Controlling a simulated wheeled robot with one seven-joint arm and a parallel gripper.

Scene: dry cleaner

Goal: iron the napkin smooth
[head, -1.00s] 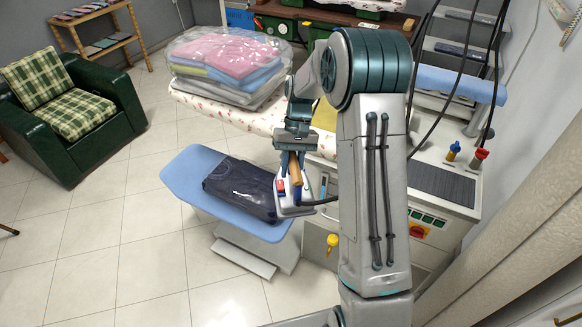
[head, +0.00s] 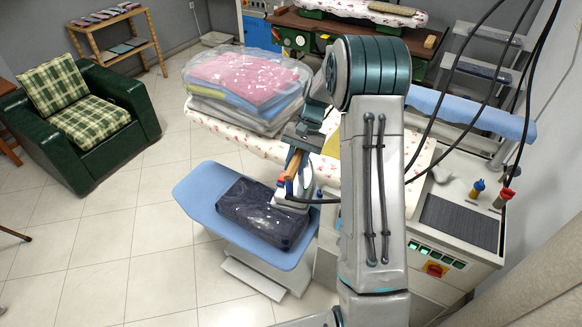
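My gripper (head: 299,146) is shut on the wooden handle of an iron (head: 303,190). The iron has red and blue parts and a cable off its right side. It is over the right end of a dark, shiny bundle (head: 258,212) on the small blue ironing board (head: 205,180). I cannot tell whether the iron touches the bundle. A yellowish cloth (head: 332,144) lies on the floral-covered board (head: 245,136), partly hidden behind my arm; I cannot tell whether it is the napkin.
A clear-wrapped stack of folded pink, blue and white laundry (head: 245,85) sits on the floral board's left end. A machine with a dark grille (head: 460,222) stands at the right. A green armchair (head: 80,120) is at the left. Open tiled floor lies between it and the boards.

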